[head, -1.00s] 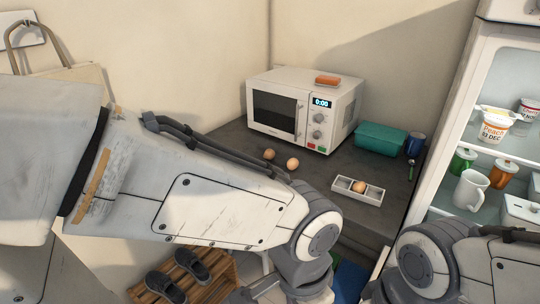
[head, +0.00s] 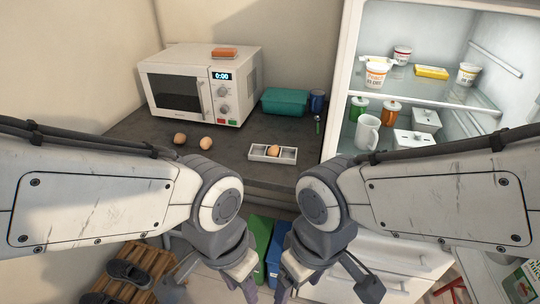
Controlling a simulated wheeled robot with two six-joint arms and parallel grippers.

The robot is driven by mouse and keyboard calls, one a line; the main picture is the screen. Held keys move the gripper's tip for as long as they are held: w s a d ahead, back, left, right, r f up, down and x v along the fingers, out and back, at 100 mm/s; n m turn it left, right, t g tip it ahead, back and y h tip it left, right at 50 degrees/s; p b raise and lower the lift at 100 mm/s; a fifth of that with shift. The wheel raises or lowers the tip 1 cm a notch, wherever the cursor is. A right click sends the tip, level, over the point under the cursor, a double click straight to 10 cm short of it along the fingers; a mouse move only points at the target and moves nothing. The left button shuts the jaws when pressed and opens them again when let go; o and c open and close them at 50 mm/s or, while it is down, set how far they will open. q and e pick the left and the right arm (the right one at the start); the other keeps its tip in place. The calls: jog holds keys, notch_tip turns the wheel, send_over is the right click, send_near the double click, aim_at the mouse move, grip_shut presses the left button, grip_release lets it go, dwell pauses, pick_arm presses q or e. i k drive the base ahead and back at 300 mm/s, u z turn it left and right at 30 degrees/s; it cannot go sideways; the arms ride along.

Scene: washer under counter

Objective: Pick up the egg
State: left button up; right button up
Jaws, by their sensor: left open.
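Two brown eggs lie on the dark counter in front of the microwave, a left egg (head: 180,139) and a right egg (head: 206,143). A third egg (head: 273,150) sits in the middle compartment of a white divided tray (head: 257,152). My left gripper (head: 245,278) is open and points down, in front of and below the counter, apart from all the eggs. My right gripper (head: 287,281) also hangs low near the bottom middle; its jaws are too unclear to read.
A white microwave (head: 178,92) with an orange sponge-like block (head: 225,52) on top stands behind the eggs. A teal box (head: 285,102) and blue can (head: 317,101) stand at the back right. An open fridge (head: 347,60) is on the right, and a shoe rack (head: 150,262) is below.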

aim_at(180, 137)
jog(key=u, duration=0.6)
jog(key=i, duration=1.15)
jog(key=z, duration=0.4)
